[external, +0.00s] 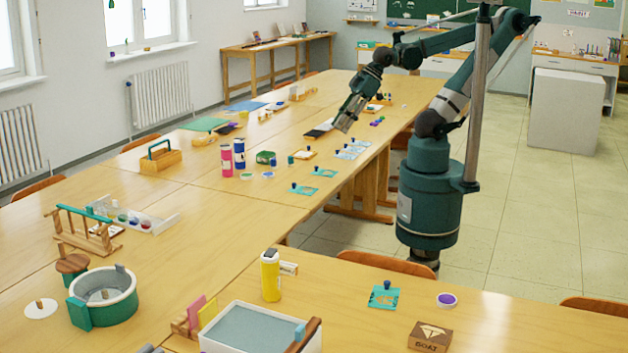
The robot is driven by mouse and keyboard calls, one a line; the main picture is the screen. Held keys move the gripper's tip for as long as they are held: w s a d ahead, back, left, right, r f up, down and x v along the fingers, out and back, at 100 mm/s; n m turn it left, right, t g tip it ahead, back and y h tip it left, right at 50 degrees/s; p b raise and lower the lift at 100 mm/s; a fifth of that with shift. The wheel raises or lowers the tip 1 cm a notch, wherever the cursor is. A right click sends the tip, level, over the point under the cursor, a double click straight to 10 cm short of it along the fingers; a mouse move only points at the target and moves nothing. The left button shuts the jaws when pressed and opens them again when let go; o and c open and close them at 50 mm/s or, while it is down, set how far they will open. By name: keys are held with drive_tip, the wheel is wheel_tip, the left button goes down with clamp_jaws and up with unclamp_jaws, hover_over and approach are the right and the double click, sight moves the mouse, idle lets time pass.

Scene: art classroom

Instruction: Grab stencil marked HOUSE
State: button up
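No marking reading HOUSE is legible in the external view. Flat teal stencil-like plates with small dark blue knobs lie on the long table: one (325,173) and another (301,190) near its right edge. Pale blue patterned plates (352,150) lie just behind them. Another teal plate (384,299) with a knob lies on the front table. Any words on these plates are too small to read. My gripper (343,125) hangs above the long table, pointing down and left, above and behind the pale blue plates. It appears apart from them. Its finger opening is too small to judge.
A brown block (430,338) marked with a boat picture stands front right, near a purple-topped round pot (446,300). A yellow bottle (270,275) and a grey tray (258,330) stand left of it. Pink (226,160) and blue (239,154) bottles stand mid-table.

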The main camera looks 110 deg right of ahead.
drive_tip(key=w+a+f+n+g, duration=0.1)
drive_tip(key=w+a+n, duration=0.35)
drive_tip(key=a, duration=0.45)
drive_tip(key=w+a+f+n+g+y, duration=0.1)
drive_tip(key=w+a+f+n+g, duration=0.15)
drive_tip(key=w+a, duration=0.45)
drive_tip(key=w+a+f+n, duration=0.15)
drive_tip(key=a+n, duration=0.25)
drive_tip(key=a, duration=0.8)
drive_tip(key=shift+s+a+f+n+g+h, duration=0.15)
drive_tip(key=shift+s+a+f+n+g, duration=0.7)
drive_tip(key=shift+a+f, duration=3.3)
drive_tip(key=shift+s+a+f+n+g+h, duration=0.1)
drive_tip(key=shift+s+a+f+n, duration=1.45)
drive_tip(key=shift+a, duration=4.65)
drive_tip(key=shift+s+a+f+n+g+h, duration=0.15)
drive_tip(key=shift+s+a+f+n+g, duration=0.2)
drive_tip(key=shift+a+f+n, duration=2.9)
drive_tip(key=a+m, duration=0.1)
drive_tip(key=a, duration=0.1)
drive_tip(key=a+f+m, duration=0.1)
drive_tip(key=shift+w+a+m, duration=0.1)
drive_tip(key=shift+a+m, duration=0.15)
drive_tip(key=shift+a, duration=0.1)
drive_tip(key=shift+w+f, duration=0.1)
drive_tip(key=shift+f, duration=1.15)
